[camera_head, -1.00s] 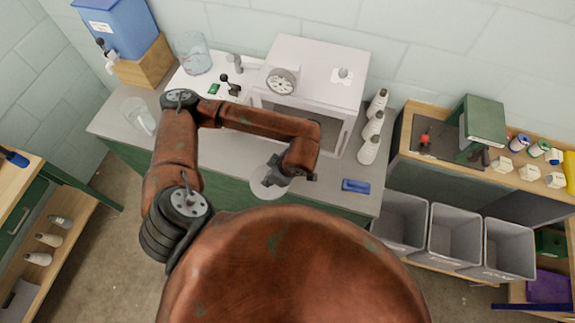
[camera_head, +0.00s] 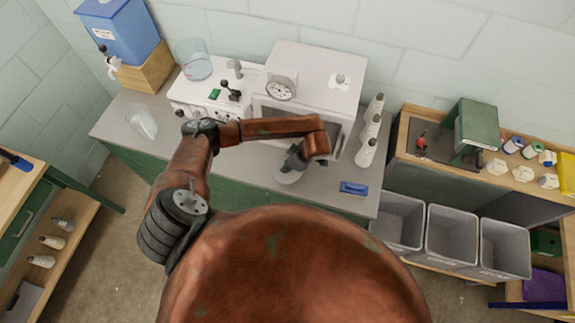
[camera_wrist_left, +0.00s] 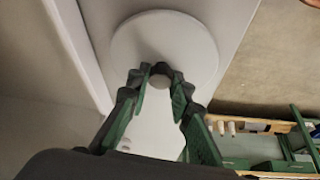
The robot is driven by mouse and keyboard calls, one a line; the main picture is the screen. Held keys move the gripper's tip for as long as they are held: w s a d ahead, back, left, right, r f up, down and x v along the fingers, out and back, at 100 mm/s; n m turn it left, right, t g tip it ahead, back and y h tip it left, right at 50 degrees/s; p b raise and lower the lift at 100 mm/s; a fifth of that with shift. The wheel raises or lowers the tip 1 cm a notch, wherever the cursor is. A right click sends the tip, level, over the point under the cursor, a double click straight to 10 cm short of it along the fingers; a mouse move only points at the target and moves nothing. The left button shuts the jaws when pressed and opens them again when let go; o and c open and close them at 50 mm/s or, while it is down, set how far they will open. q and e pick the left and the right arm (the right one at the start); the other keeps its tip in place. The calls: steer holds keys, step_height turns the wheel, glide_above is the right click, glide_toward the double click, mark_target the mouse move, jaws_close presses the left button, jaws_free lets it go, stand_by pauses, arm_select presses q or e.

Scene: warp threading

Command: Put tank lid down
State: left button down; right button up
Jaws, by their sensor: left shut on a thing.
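The tank lid (camera_head: 287,178) is a round, pale grey disc with a small knob. My left gripper (camera_head: 293,160) is shut on that knob, over the front part of the grey counter, before the white box-shaped unit. In the left wrist view the lid (camera_wrist_left: 190,38) lies beyond my left gripper (camera_wrist_left: 160,78), whose green-and-black fingers close on the knob. The lid is over the counter near its edge; I cannot tell whether it touches the top. A clear round glass tank (camera_head: 194,60) stands at the back left. My right gripper is not in view.
The white unit with a dial (camera_head: 315,75) stands behind the lid. Several white bottles (camera_head: 367,150) stand right of it, and a blue block (camera_head: 354,188) lies near the counter's front right. A clear glass vessel (camera_head: 141,122) is at left. The grey counter (camera_head: 240,172) has bare room left of the lid.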

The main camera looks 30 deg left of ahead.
arm_select(q)
steer(key=shift+f, duration=0.5)
steer(key=shift+w+f, duration=0.1)
steer(key=c, duration=1.7)
jaws_free()
steer(key=shift+c, duration=0.2)
steer(key=shift+r, duration=0.2)
steer(key=b+v, duration=0.2)
steer(key=v, duration=1)
steer(key=shift+d+f, duration=0.1)
steer(key=shift+f, duration=0.05)
